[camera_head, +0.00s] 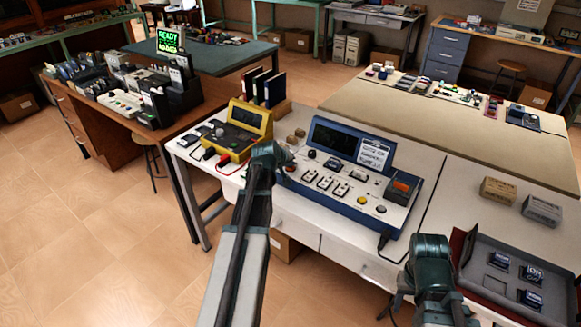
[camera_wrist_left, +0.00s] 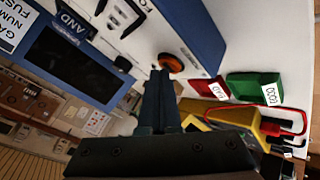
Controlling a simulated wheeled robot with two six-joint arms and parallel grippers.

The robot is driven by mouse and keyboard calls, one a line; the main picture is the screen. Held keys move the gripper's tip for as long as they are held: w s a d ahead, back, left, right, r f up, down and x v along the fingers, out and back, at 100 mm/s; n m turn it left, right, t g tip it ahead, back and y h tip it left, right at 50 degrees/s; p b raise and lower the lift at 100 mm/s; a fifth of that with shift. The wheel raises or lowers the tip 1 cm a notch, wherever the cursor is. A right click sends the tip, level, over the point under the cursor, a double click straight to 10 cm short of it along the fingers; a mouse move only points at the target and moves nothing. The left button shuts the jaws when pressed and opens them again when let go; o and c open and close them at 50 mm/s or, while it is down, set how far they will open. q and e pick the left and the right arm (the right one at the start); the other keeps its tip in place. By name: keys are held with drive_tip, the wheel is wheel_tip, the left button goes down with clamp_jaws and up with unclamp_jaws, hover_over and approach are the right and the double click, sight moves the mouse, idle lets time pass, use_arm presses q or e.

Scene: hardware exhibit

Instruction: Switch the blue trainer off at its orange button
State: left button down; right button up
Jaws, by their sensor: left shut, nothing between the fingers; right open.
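The blue trainer (camera_head: 407,151) stands on the white bench in the head view, with a dark display (camera_head: 334,136), small switches and coloured controls on its sloped panel. My left gripper (camera_head: 286,163) is at the panel's left end. In the left wrist view, the round orange button (camera_wrist_left: 171,62) sits on the trainer's white panel (camera_wrist_left: 150,42). My shut, empty left fingers (camera_wrist_left: 160,76) point at it with tips right at its edge; I cannot tell whether they touch. My left gripper seems to hide this button in the head view. My right gripper (camera_head: 431,246) is open, low at the right, away from the trainer.
A yellow instrument (camera_head: 240,130) with leads stands left of the trainer. Red (camera_wrist_left: 197,107) and green (camera_wrist_left: 255,87) labelled blocks lie close to the left fingers. An open case (camera_head: 520,262) lies near the right gripper. Two small boxes (camera_head: 498,191) stand behind it.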

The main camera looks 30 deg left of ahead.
sight(290, 169)
use_arm(q)
drive_tip(key=shift+r, duration=0.35)
wheel_tip(290, 169, up, 6)
drive_tip(key=p, duration=0.6)
drive_tip(key=shift+p, duration=0.3)
